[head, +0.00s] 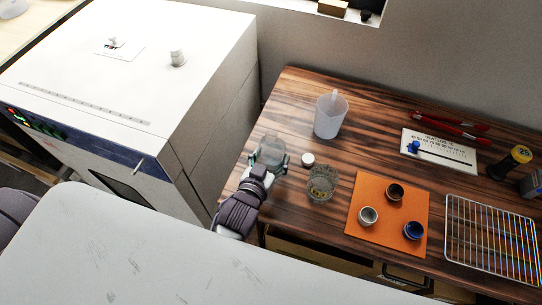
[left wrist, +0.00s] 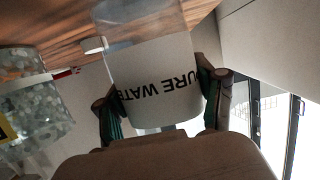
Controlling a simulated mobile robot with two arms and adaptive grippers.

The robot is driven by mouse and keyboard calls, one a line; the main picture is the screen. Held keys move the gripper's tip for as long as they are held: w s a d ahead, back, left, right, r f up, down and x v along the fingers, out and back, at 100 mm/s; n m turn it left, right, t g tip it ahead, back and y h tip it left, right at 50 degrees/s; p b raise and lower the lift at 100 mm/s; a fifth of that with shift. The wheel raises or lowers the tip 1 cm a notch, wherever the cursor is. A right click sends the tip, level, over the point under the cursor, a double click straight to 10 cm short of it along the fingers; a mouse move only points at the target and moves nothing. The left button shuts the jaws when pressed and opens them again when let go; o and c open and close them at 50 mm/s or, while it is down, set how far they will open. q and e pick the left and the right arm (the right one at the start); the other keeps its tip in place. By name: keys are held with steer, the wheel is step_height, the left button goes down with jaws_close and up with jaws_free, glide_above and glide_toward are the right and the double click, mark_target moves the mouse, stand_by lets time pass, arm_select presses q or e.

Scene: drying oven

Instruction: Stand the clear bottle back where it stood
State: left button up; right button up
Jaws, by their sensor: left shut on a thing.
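The clear bottle (head: 271,149) is at the left end of the wooden table, held by my left gripper (head: 268,163). In the left wrist view the bottle (left wrist: 150,75) shows a white label with dark letters, upside down in the picture. The fingers of my left gripper (left wrist: 165,108) are shut on its two sides. I cannot tell whether its base touches the table. My right gripper is in neither view.
Right of the bottle are a small white cap (head: 308,159) and a glass jar (head: 321,188). A white jug (head: 331,117) stands behind. An orange mat (head: 378,221) holds three small cups; a wire rack (head: 490,240) lies right. The white oven (head: 190,95) stands left.

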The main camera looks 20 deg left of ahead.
arm_select(q)
steer(key=shift+f, duration=0.15)
steer(key=o, duration=1.2)
steer(key=shift+o, duration=0.2)
steer(key=v, duration=1.2)
steer(key=shift+r+b, duration=0.25)
steer(key=shift+b, duration=0.05)
